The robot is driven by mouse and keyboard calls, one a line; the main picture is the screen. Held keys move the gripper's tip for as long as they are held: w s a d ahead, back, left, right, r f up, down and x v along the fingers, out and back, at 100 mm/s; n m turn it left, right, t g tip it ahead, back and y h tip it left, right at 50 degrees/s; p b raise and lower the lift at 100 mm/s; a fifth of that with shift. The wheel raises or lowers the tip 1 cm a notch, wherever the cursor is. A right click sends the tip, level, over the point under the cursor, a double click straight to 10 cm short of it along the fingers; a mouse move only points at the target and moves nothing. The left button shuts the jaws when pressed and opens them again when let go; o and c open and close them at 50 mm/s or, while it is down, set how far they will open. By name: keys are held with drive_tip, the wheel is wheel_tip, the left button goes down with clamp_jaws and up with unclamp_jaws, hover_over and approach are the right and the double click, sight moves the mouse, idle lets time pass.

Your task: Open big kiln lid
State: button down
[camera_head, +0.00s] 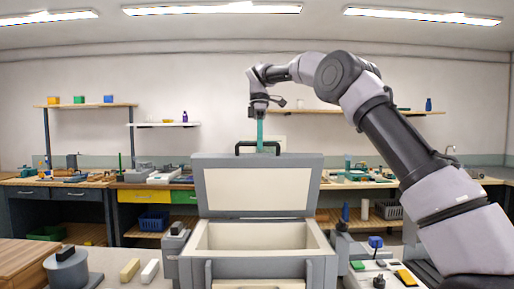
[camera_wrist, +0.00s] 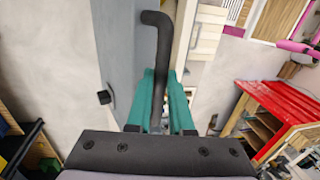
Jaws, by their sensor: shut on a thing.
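The big kiln (camera_head: 210,268) stands open in front of me in the head view, a grey box with a cream lining. Its lid (camera_head: 199,186) is raised upright at the back, with its cream inner face toward me. A black bar handle (camera_head: 243,146) sits along the lid's top edge. My gripper (camera_head: 260,143) reaches down from above with teal fingers at the handle. In the wrist view my gripper (camera_wrist: 160,118) is shut on the black handle (camera_wrist: 162,50), whose bent end sticks out beyond the fingers.
A control panel with buttons (camera_head: 385,275) is right of the kiln. A small grey lidded pot (camera_head: 68,270) and two light blocks (camera_head: 130,269) are on the left. Workbenches (camera_head: 75,184) and shelves line the back wall. The kiln's inside looks empty from here.

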drive_tip(key=shift+w+d+f, duration=0.1)
drive_tip(key=shift+w+f, duration=0.05)
drive_tip(key=shift+w, duration=0.5)
drive_tip(key=c, duration=0.8)
unclamp_jaws()
drive_tip(key=shift+w+f, duration=0.1)
drive_tip(key=shift+r, duration=0.25)
drive_tip(key=shift+s, duration=0.25)
